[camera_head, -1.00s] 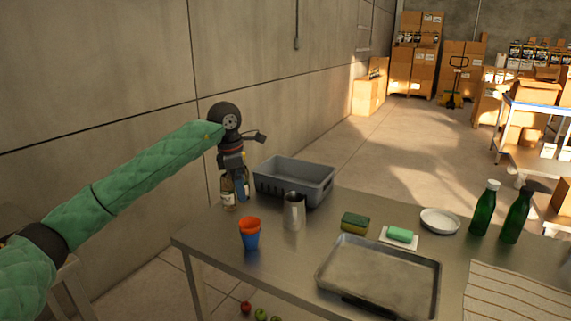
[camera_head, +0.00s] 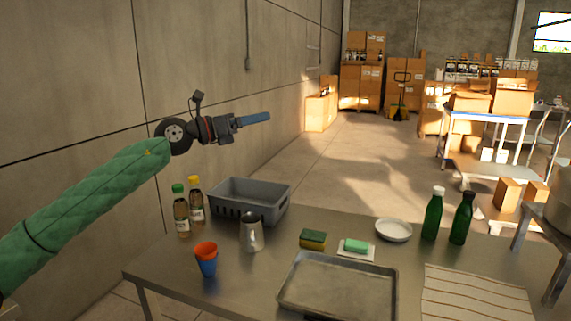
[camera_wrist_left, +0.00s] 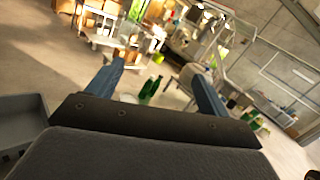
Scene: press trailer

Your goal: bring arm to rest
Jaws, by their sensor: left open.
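My left arm, in a green quilted sleeve, comes in from the left in the head view. Its gripper (camera_head: 254,118) is raised well above the table and points right, beyond the grey bin. In the left wrist view the two blue fingers of the left gripper (camera_wrist_left: 160,88) stand wide apart with nothing between them. My right gripper is in neither view.
A steel table (camera_head: 222,268) carries a grey bin (camera_head: 262,209), two capped bottles (camera_head: 181,214) at its left, stacked cups (camera_head: 207,262), a metal pitcher (camera_head: 251,235), a tray (camera_head: 338,292), a bowl (camera_head: 394,230) and green bottles (camera_head: 433,216). Air above the table is clear.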

